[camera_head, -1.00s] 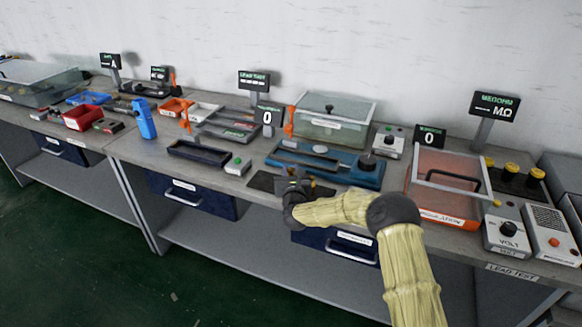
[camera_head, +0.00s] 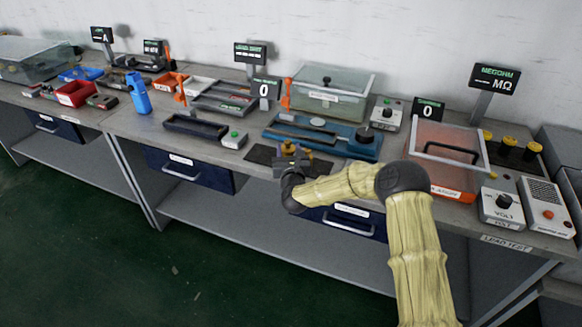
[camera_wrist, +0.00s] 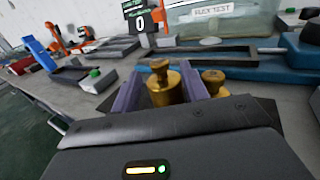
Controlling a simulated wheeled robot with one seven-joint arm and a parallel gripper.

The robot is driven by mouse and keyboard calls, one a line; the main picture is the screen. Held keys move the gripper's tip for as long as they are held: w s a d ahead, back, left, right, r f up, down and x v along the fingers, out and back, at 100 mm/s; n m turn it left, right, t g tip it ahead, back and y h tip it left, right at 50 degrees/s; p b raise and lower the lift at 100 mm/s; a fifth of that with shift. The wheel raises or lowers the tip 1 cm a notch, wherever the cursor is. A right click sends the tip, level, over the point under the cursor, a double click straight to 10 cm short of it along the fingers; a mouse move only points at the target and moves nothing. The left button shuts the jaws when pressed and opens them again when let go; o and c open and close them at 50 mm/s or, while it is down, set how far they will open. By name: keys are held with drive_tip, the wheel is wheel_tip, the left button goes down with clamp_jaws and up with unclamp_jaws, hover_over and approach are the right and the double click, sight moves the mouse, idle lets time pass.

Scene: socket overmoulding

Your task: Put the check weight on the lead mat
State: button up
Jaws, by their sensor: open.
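A knobbed brass check weight (camera_wrist: 165,85) stands upright between the two purple fingers of my gripper (camera_wrist: 158,80). The fingers are open, one on each side of it; its base is hidden by the gripper body. A second brass weight (camera_wrist: 213,82) sits just right of the right finger. In the head view the brass weight (camera_head: 287,147) shows above my gripper (camera_head: 288,164), at the dark lead mat (camera_head: 258,155) near the bench's front edge. My gripper covers much of the mat, so I cannot tell whether the weight touches it.
A blue flex-test fixture (camera_head: 350,148) lies right behind the mat. A green-button box (camera_head: 234,139) and dark tray (camera_head: 195,127) are to the left. An orange lidded box (camera_head: 430,178) stands to the right. Drawers hang under the bench edge.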

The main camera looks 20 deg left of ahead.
drive_tip(key=v, duration=0.8)
drive_tip(key=shift+b, duration=0.35)
drive_tip(key=shift+s, duration=0.15)
drive_tip(key=s+d+n+g+h, duration=0.25)
drive_tip(key=s+d+n, duration=0.25)
drive_tip(key=d+n, duration=0.4)
drive_tip(key=s+d+r+n+g+h, duration=0.1)
drive_tip(key=s+d+n+g, duration=0.35)
drive_tip(key=d+n, duration=0.45)
drive_tip(key=s+d+n+g+h, duration=0.25)
drive_tip(key=s+d+n, duration=0.25)
drive_tip(key=d+n, duration=0.4)
drive_tip(key=s+d+r+n+g, duration=0.2)
drive_tip(key=s+d+n+g, duration=0.2)
drive_tip(key=s+d, duration=0.5)
drive_tip(key=s, duration=0.4)
drive_tip(key=shift+d+r+n+h, duration=0.2)
drive_tip(key=shift+d+n+h, duration=0.1)
drive_tip(key=shift+h, duration=0.1)
